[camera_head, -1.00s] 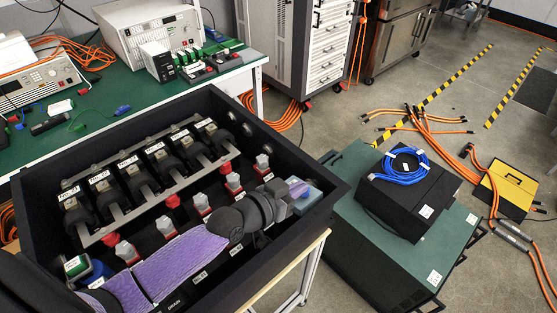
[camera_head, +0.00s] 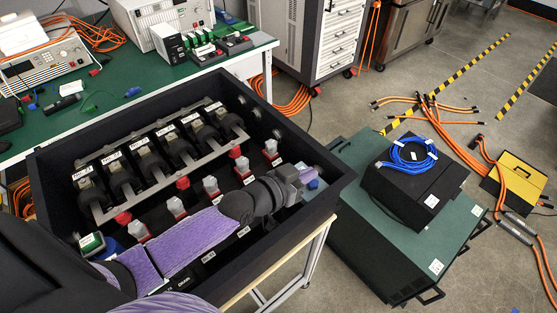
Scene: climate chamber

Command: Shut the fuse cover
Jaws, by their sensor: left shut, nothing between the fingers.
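A deep black open box (camera_head: 345,172) holds a row of labelled black fittings and several red-and-grey plug-like parts. A small blue-grey block (camera_head: 313,187), possibly the fuse cover or its housing, sits in the box's right corner. It is mostly hidden, so I cannot tell its lid position. My left arm, purple and dark grey, reaches across the box from the lower left. My left gripper (camera_head: 307,175) is shut and empty at that corner, over or beside the block. I cannot tell if they touch. My right gripper is not in view.
A green-topped bench (camera_head: 110,95) with instruments stands behind the box. To the right, a dark green cabinet (camera_head: 370,240) carries a black case (camera_head: 415,185) with a coiled blue cable (camera_head: 408,155). Orange cables (camera_head: 425,105) and a yellow-black case (camera_head: 518,177) lie on the floor.

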